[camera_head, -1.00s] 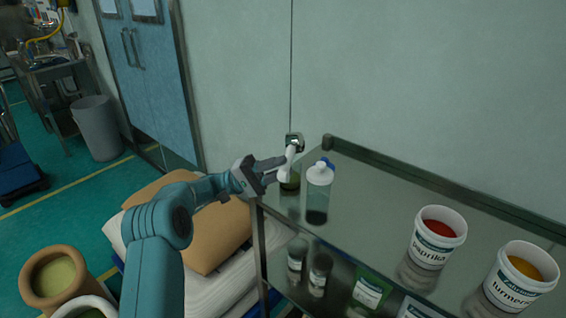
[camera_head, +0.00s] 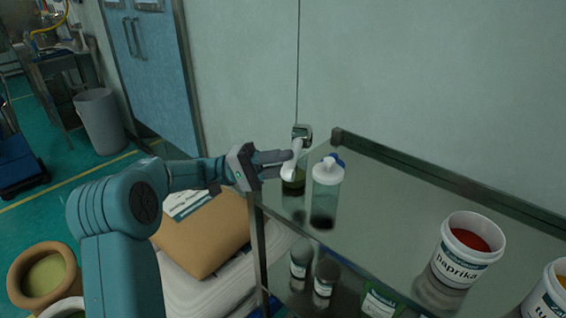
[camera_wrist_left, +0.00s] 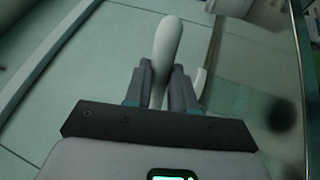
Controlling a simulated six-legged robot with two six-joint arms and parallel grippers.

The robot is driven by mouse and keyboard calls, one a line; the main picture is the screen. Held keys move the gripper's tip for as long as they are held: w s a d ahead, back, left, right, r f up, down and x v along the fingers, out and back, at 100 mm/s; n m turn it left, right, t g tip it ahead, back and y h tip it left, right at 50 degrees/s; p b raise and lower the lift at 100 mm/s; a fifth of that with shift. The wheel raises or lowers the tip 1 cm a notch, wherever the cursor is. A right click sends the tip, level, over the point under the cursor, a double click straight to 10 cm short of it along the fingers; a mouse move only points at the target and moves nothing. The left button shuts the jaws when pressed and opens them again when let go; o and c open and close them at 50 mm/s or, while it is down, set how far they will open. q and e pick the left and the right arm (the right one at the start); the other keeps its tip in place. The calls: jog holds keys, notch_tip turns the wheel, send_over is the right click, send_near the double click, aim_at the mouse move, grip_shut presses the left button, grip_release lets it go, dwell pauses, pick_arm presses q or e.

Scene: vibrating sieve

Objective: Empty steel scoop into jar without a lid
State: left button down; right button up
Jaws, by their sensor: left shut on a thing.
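My left gripper (camera_head: 290,160) is shut on a slim white handle (camera_head: 293,162), which I take for the scoop's. In the left wrist view the pale, rounded handle (camera_wrist_left: 167,45) stands between the fingers (camera_wrist_left: 160,85). I cannot make out the scoop's bowl. My right gripper is out of view.
The steel shelf (camera_head: 400,215) is bare in its middle. The paprika tub (camera_head: 467,250) and turmeric tub (camera_head: 545,300) stand at right. A blue thing shows behind the lidded jar. Sacks (camera_head: 205,235) lie left of the shelf.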

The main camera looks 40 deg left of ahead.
pick_arm(q)
jog(key=g+y+p, duration=0.1)
jog(key=y+p, duration=0.1)
jog(key=p, duration=0.1)
jog(key=d+g+y+p, duration=0.1)
jog(key=y+p, duration=0.2)
jog(key=g+y+p, duration=0.1)
jog(key=y+p, duration=0.1)
jog(key=p, duration=0.2)
jog(key=shift+w+d+r, duration=0.2)
jog(key=shift+d+r, duration=0.15)
jog(key=w+d+r+g+y+p, duration=0.1)
jog(key=d+r+g+y+p, duration=0.2)
jog(key=r+y+p, duration=0.5)
jog(key=shift+w+d+g+y+p, duration=0.2)
jog(key=shift+g+y+p, duration=0.85)
jog(key=shift+p, duration=1.95)
